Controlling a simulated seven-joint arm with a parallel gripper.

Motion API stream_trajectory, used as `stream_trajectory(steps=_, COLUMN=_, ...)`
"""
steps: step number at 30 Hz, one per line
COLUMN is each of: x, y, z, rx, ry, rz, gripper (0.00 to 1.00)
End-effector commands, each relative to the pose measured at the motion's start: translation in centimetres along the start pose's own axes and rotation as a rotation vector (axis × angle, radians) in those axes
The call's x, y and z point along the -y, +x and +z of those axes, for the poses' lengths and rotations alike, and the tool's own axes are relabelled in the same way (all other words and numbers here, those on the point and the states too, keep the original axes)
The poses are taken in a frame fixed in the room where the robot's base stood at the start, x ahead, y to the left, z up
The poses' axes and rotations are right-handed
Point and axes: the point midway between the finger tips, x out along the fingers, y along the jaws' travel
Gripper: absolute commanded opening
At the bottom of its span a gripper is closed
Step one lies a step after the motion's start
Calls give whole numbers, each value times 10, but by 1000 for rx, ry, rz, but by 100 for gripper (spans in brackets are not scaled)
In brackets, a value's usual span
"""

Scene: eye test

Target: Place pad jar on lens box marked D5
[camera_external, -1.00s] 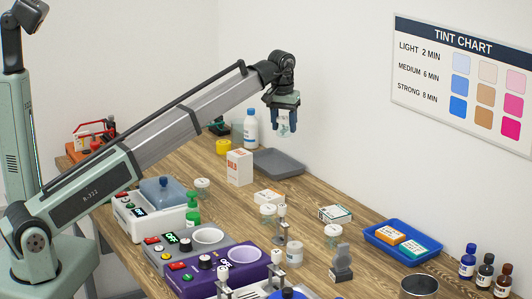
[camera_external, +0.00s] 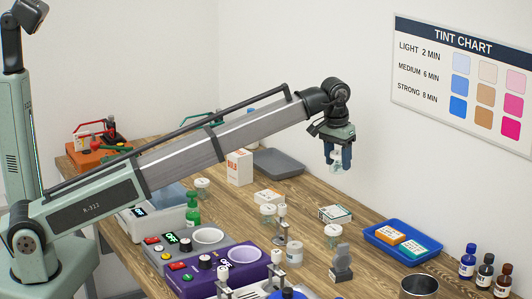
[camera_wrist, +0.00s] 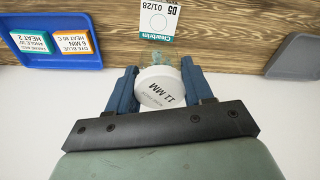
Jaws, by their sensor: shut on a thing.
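My gripper (camera_external: 338,165) is shut on a pad jar (camera_external: 336,158), holding it in the air above the back of the table. In the wrist view the jar's round white lid (camera_wrist: 160,88), marked 11 MM, sits between the two blue fingers of my gripper (camera_wrist: 159,70). Bits of teal show beyond the lid. The lens box marked D5 (camera_wrist: 157,20) is white with a teal band and lies on the wood, apart from the jar. In the external view it appears to be the white-and-teal box (camera_external: 335,214), below and clear of my gripper; its marking is too small to read there.
A blue tray (camera_external: 372,236) with an orange and a teal box lies right of the lens box. A grey tray (camera_external: 280,163) is at the back. Jars (camera_external: 333,232), a white box (camera_external: 269,197), a grey stand (camera_external: 342,262) and a tall carton (camera_external: 239,167) stand nearby.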

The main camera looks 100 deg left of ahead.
Motion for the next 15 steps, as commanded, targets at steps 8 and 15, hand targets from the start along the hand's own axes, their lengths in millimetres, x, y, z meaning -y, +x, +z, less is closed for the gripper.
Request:
stream_trajectory(steps=8, x=0, y=27, z=4, rx=0, ry=-1, rz=0, gripper=21)
stream_trajectory(steps=15, x=1, y=61, z=8, rx=2, ry=-1, rz=0, gripper=21)
